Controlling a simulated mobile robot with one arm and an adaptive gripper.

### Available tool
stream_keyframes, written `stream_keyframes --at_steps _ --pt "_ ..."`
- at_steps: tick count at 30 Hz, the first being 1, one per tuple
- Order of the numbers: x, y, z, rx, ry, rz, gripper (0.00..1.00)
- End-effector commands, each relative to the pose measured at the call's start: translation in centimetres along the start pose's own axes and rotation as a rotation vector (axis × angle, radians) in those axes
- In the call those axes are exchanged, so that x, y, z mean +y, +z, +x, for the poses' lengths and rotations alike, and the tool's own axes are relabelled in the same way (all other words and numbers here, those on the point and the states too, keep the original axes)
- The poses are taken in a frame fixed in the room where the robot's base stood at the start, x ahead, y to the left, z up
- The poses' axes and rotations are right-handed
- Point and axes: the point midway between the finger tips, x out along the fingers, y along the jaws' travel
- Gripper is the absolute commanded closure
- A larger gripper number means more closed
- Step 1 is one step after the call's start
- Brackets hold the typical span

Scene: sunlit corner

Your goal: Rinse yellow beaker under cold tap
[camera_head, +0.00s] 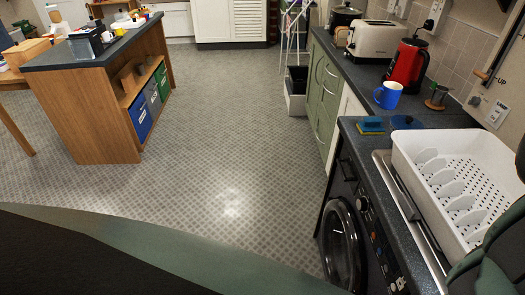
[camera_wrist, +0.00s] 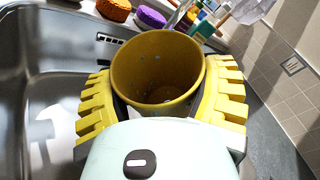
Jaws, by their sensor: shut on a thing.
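The yellow beaker (camera_wrist: 157,73) is upright in the wrist view, its open mouth facing the camera. A few small specks show on its inner wall. My gripper (camera_wrist: 158,98) has its two yellow ribbed fingers closed around the beaker's left and right sides. The beaker is beside or over the right edge of a steel sink (camera_wrist: 42,115); I cannot tell its exact height. The cold tap is not clearly seen in either view. The head view does not show the beaker or the fingers.
In the wrist view, an orange sponge (camera_wrist: 114,9) and a purple one (camera_wrist: 150,17) lie behind the beaker. In the head view, a white dish rack (camera_head: 455,180), blue mug (camera_head: 388,95) and red kettle (camera_head: 408,66) stand on the right counter. The floor (camera_head: 235,130) is clear.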

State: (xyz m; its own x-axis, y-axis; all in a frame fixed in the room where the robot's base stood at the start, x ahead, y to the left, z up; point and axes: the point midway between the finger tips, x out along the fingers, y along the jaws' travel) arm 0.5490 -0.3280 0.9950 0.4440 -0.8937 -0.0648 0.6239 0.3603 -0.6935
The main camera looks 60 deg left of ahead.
Motion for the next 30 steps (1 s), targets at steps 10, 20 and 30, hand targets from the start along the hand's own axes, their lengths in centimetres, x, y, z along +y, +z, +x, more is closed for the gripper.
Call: stream_keyframes --at_steps 10,20,30 --pt "-0.9 -1.3 -3.1 0.003 -0.001 0.0 0.64" --pt "-1.3 -1.5 -4.0 0.001 -0.003 0.0 0.64" --pt "-1.3 -1.5 -4.0 0.001 -0.003 0.0 0.64"
